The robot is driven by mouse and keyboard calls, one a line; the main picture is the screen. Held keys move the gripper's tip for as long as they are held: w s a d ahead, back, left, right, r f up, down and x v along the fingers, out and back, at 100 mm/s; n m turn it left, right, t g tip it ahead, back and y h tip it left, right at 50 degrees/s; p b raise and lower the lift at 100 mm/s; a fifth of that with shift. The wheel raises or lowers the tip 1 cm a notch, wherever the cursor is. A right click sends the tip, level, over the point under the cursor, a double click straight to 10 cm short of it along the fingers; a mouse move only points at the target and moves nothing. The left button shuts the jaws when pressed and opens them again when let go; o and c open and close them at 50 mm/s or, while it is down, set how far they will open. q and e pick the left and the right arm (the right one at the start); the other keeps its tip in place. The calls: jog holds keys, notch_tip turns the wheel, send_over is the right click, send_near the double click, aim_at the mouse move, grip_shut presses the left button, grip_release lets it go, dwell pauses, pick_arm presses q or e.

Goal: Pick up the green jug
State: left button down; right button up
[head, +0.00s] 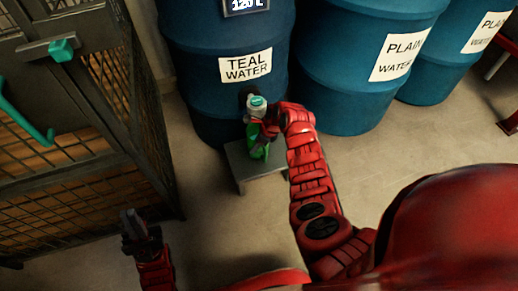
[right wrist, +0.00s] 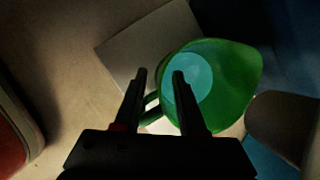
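The green jug (head: 258,149) stands on a low grey stand (head: 262,171), below the tap (head: 256,104) of the barrel labelled "TEAL WATER" (head: 245,67). In the right wrist view the jug (right wrist: 238,85) is seen from above with teal liquid inside. My right gripper (head: 268,127) is at the jug, partly hiding it in the head view. In the right wrist view its fingers (right wrist: 160,78) are apart, with the jug's handle (right wrist: 152,103) showing between them. I cannot tell whether they touch it. My left gripper (head: 137,226) is low at left, away from the jug; its finger gap is unclear.
Two barrels labelled "PLAIN WATER" (head: 372,72) (head: 452,72) stand to the right. A dark mesh cage (head: 75,190) with teal handles fills the left side. The floor (head: 215,215) in front of the stand is clear.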

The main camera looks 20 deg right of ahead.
jog(key=shift+r, duration=0.1)
grip_shut()
dwell(1.3)
